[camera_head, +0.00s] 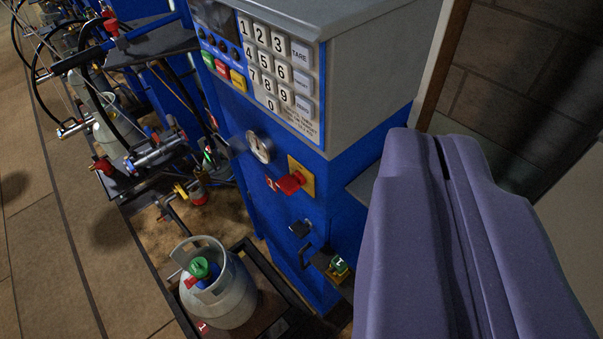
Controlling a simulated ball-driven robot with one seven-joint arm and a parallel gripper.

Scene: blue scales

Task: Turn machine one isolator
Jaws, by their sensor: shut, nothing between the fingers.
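A blue and grey scale machine (290,150) stands in the middle of the view, with a keypad (276,65) on its sloped top. On its blue front is a red isolator knob (291,182) on a yellow plate (306,174).
A grey gas cylinder (228,298) with a green valve top stands on a dark platform below. A round dial (259,147) and a green part (338,266) are on the machine. More blue machines with hoses stand at left. A brick wall (520,70) is at right.

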